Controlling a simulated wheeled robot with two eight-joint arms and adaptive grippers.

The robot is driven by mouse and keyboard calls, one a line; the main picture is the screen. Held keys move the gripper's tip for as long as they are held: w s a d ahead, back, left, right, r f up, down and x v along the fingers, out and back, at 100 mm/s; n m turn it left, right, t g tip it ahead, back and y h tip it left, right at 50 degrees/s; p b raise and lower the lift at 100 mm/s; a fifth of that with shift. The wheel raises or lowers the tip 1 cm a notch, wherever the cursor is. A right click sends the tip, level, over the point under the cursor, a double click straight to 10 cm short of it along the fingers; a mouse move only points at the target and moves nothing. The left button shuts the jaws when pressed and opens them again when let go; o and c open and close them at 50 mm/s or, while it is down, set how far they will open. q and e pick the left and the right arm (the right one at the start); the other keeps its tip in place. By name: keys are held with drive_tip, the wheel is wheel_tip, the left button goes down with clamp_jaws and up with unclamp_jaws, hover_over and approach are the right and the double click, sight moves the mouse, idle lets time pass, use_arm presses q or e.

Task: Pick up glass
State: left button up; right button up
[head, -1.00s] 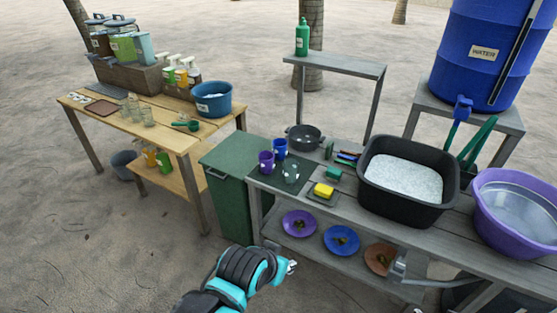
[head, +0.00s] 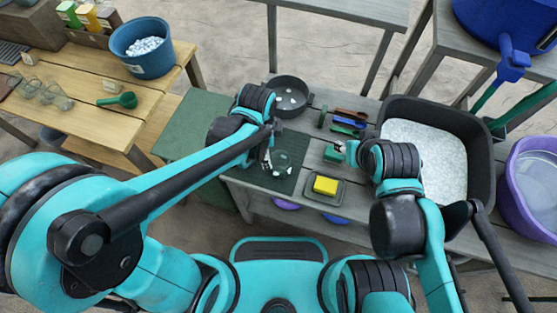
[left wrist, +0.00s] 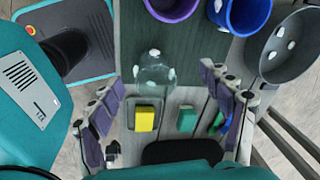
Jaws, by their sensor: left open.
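A clear glass with white spots (head: 281,165) stands on the dark green mat (head: 289,182) on the grey table in the head view. It also shows in the left wrist view (left wrist: 154,72). My left gripper (head: 267,160) is just left of the glass. In the left wrist view my left gripper (left wrist: 170,75) has its fingers spread, with the glass in the space near the tips, closer to the left finger. I cannot see contact. My right gripper (head: 345,151) is beside a green block (head: 333,152), and its fingers are unclear.
A yellow sponge (head: 325,185) lies on a small tray near the glass. Purple (left wrist: 172,8) and blue cups (left wrist: 240,14) stand close behind the glass. A dark pan (head: 290,97) and black tub (head: 480,150) flank the work area.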

sight(280, 167)
use_arm(q)
drive_tip(key=d+f+m, duration=0.1)
drive_tip(key=f, duration=0.1)
drive_tip(key=d+f+m, duration=0.1)
drive_tip(key=f+m, duration=0.1)
drive_tip(key=s+d+f+m+g, duration=0.1)
drive_tip(key=d+f, duration=0.1)
drive_tip(key=shift+d+f+m+y+b, duration=0.1)
drive_tip(key=shift+f+m+y+b, duration=0.2)
drive_tip(key=shift+f+m+b, duration=0.1)
drive_tip(key=f+b, duration=0.1)
drive_tip(key=f, duration=0.2)
drive_tip(key=f+b, duration=0.1)
drive_tip(key=shift+w+a+f+b, duration=0.25)
drive_tip(key=shift+f+b, duration=0.1)
drive_tip(key=shift+f, duration=0.05)
drive_tip(key=shift+r, duration=0.1)
drive_tip(key=c, duration=1.5)
